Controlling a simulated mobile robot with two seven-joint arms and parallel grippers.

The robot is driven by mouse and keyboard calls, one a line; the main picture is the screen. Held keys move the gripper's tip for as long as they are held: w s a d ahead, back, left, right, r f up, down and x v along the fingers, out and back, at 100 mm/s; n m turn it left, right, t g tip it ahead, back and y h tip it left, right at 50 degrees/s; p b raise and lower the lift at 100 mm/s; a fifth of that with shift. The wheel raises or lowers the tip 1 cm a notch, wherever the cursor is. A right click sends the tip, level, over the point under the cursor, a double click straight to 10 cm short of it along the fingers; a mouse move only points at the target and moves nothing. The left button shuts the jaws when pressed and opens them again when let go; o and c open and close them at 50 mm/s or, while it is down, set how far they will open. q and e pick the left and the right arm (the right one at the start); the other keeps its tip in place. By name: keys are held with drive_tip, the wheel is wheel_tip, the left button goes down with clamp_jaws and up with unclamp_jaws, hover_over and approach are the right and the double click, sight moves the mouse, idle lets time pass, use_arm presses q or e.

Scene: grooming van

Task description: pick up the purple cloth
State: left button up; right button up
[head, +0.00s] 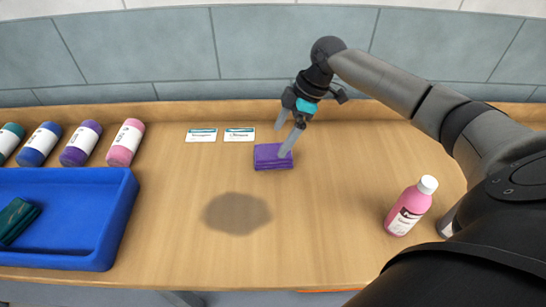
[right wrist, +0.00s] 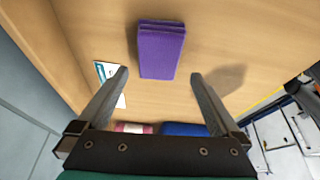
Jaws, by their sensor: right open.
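The purple cloth (head: 267,160) lies folded flat on the wooden table, towards the back and near the middle in the head view. It also shows in the right wrist view (right wrist: 160,52), ahead of the fingertips and between their lines. My right gripper (head: 282,138) is open and empty, above and at the back right of the cloth. One finger overlaps the cloth in the head view. In the right wrist view both fingers (right wrist: 159,75) are spread wide, with nothing between them. My left gripper is not in view.
A blue tray (head: 122,215) with a dark green folded cloth (head: 16,220) stands at the left. Several bottles (head: 82,143) lie behind it. Two cards (head: 239,135) lie behind the purple cloth. A pink bottle (head: 409,207) stands at the right. The table's front middle is clear.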

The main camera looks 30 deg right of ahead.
sight(274, 152)
drive_tip(key=shift+b+x, duration=0.45)
drive_tip(key=shift+x, duration=2.85)
drive_tip(key=shift+d+f, duration=0.1)
drive_tip(key=shift+f, duration=0.1)
drive_tip(key=shift+c, duration=0.2)
drive_tip(key=c, duration=1.1)
